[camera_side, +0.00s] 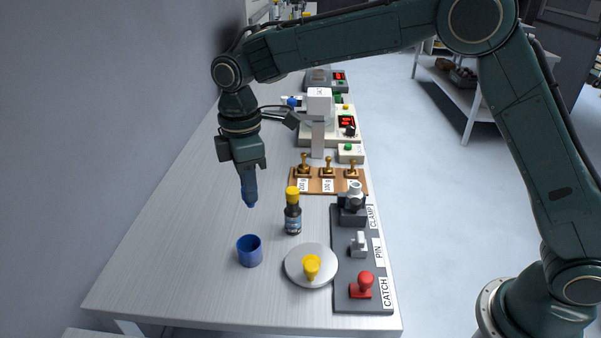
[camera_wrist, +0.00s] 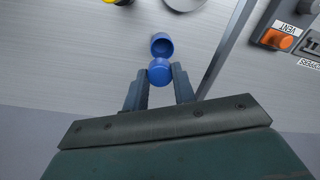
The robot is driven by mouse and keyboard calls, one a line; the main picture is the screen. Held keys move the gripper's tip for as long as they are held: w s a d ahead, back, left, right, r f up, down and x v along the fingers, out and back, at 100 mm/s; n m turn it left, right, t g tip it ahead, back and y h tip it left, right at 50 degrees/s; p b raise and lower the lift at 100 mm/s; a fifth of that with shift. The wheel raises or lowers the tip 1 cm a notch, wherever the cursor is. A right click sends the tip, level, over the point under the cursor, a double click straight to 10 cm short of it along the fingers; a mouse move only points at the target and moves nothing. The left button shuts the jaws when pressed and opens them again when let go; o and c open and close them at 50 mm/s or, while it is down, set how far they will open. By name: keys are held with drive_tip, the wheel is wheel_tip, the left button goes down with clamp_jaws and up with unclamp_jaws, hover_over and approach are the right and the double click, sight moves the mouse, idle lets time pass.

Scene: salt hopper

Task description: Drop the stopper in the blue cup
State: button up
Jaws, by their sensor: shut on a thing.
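The blue cup (camera_side: 249,251) stands upright on the bench, left of the round silver plate. My gripper (camera_side: 250,196) is above the cup and apart from it, pointing down. It is shut on a small blue piece, which I take for the stopper (camera_wrist: 160,72). In the wrist view the stopper's rounded blue face shows between the two fingers of my gripper (camera_wrist: 158,86). The open blue cup (camera_wrist: 162,44) shows just beyond it in that view, and the stopper overlaps its near edge.
A dark bottle (camera_side: 293,218) with a yellow cap stands right of the gripper. A yellow piece (camera_side: 311,267) sits on the silver plate (camera_side: 296,256). A dark panel (camera_side: 345,298) with labelled handles lies farther right, below brass weights (camera_side: 327,168). The bench left of the cup is clear.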

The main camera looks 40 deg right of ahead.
sight(251, 206)
drive_tip(key=shift+f, duration=0.1)
drive_tip(key=shift+f, duration=2.85)
drive_tip(key=o, duration=1)
drive_tip(key=shift+r, duration=0.1)
drive_tip(key=r, duration=1.2)
drive_tip(key=shift+w+d+r, duration=0.1)
drive_tip(key=shift+w+r, duration=0.15)
drive_tip(key=shift+r, duration=0.55)
